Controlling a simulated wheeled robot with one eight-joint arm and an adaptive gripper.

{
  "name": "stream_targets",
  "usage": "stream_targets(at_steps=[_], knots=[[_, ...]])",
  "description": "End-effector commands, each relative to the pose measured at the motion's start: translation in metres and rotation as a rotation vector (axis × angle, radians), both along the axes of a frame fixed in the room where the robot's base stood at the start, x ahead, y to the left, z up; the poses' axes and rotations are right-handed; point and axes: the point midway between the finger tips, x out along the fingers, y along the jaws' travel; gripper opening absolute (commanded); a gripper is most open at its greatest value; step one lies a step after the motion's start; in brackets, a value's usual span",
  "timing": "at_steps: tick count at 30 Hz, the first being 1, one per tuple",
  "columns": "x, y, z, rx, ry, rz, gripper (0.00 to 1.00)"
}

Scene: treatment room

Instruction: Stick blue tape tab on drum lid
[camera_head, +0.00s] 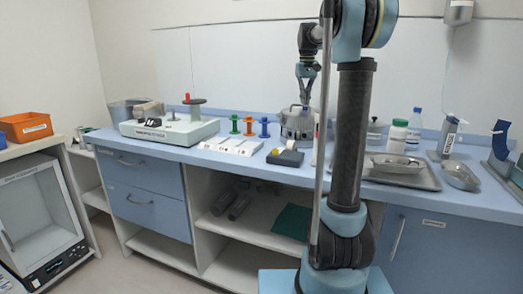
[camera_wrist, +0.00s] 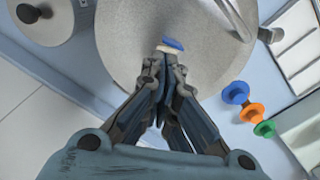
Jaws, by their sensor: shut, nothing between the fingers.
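The metal drum (camera_head: 297,126) stands on the blue counter below my gripper. Its round grey lid (camera_wrist: 120,40) fills the upper middle of the wrist view. My gripper (camera_head: 306,92) points down over the lid with its fingers shut and nothing held between them. In the wrist view the fingertips (camera_wrist: 165,60) are beside a small blue tab (camera_wrist: 172,44) with a pale edge. The tab appears to lie on the lid, right at the tips; whether the fingers touch it I cannot tell.
Green (camera_head: 234,124), orange (camera_head: 249,126) and blue (camera_head: 264,127) spools stand left of the drum. A dark tape dispenser (camera_head: 286,158) sits in front. A curved metal handle (camera_wrist: 232,18) rises near the lid's edge.

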Motion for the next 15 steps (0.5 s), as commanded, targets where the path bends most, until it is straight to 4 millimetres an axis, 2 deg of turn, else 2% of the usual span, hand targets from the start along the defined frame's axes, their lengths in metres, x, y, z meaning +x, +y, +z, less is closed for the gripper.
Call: stream_targets(at_steps=[15], knots=[[0.0001, 0.0006, -0.0046, 0.0, 0.0, 0.001, 0.0]])
